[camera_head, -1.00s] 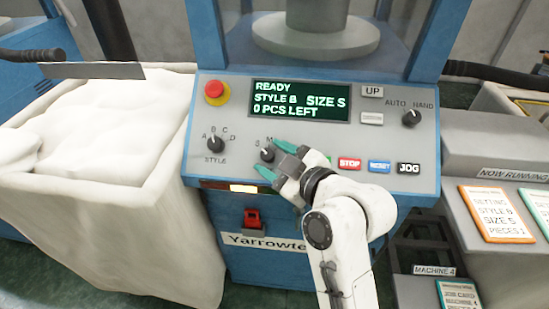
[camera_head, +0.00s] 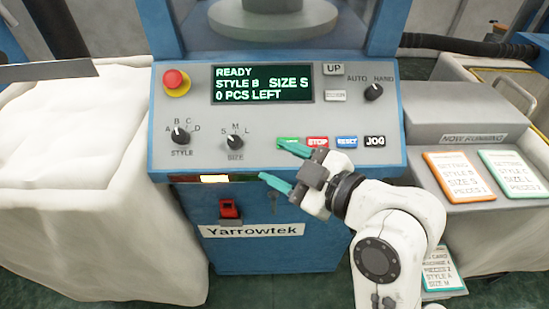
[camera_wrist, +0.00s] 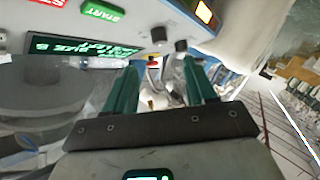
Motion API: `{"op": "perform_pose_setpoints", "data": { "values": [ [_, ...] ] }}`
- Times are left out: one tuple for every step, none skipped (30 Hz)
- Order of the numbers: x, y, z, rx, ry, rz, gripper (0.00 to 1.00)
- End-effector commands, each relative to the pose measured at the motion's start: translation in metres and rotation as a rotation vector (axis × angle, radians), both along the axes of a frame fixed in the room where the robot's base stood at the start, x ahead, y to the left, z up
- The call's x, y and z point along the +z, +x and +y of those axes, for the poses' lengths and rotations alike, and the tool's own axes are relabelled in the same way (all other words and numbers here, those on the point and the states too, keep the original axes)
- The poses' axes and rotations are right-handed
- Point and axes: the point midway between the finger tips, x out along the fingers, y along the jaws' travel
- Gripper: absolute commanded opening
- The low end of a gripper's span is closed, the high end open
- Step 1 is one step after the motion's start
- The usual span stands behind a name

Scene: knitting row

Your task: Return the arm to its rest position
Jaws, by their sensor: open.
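My gripper (camera_head: 280,166) is open and empty in the head view, in front of the lower part of the machine's control panel (camera_head: 210,125). Its two teal fingers point left and stand apart, one near the green button and one at the panel's lower edge. In the wrist view my gripper (camera_wrist: 162,85) shows both teal fingers spread with nothing held between them. My white arm comes up from the lower right. I cannot tell whether a finger touches the panel.
The display (camera_head: 262,84) reads READY, STYLE B, SIZE S, 0 PCS LEFT. A red stop knob (camera_head: 175,81), a style dial (camera_head: 181,136) and a size dial (camera_head: 235,142) sit left of my gripper. A white bin (camera_head: 60,140) stands left. Cards lie on a grey stand (camera_head: 440,130) at right.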

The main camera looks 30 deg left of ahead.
Motion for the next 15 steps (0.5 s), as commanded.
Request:
{"op": "perform_pose_setpoints", "data": {
  "values": [
    [0.0, 0.0, -0.0002, 0.0, 0.0, 0.0, 0.56],
    [0.0, 0.0, -0.0001, 0.0, 0.0, 0.0, 0.56],
    [0.0, 0.0, 0.0, 0.0, 0.0, 0.0, 0.56],
    [0.0001, 0.0, 0.0, 0.0, 0.0, 0.0, 0.56],
    [0.0001, 0.0, 0.0001, 0.0, 0.0, 0.0, 0.56],
    [0.0001, 0.0, 0.0001, 0.0, 0.0, 0.0, 0.56],
    [0.0, 0.0, 0.0002, 0.0, 0.0, 0.0, 0.56],
    [0.0, 0.0, 0.0002, 0.0, 0.0, 0.0, 0.56],
    [0.0001, 0.0001, 0.0002, 0.0, 0.0, 0.0, 0.56],
    [0.0, 0.0, 0.0003, 0.0, 0.0, 0.0, 0.56],
    [0.0001, 0.0001, 0.0003, 0.0, 0.0, 0.0, 0.56],
    [0.0001, 0.0, 0.0003, 0.0, 0.0, 0.0, 0.56],
    [0.0001, 0.0, 0.0003, 0.0, 0.0, 0.0, 0.56],
    [-0.0013, 0.0005, -0.0014, -0.005, -0.003, 0.006, 0.56],
    [-0.0053, 0.0021, -0.0064, -0.022, -0.01, 0.024, 0.56]
  ]
}}
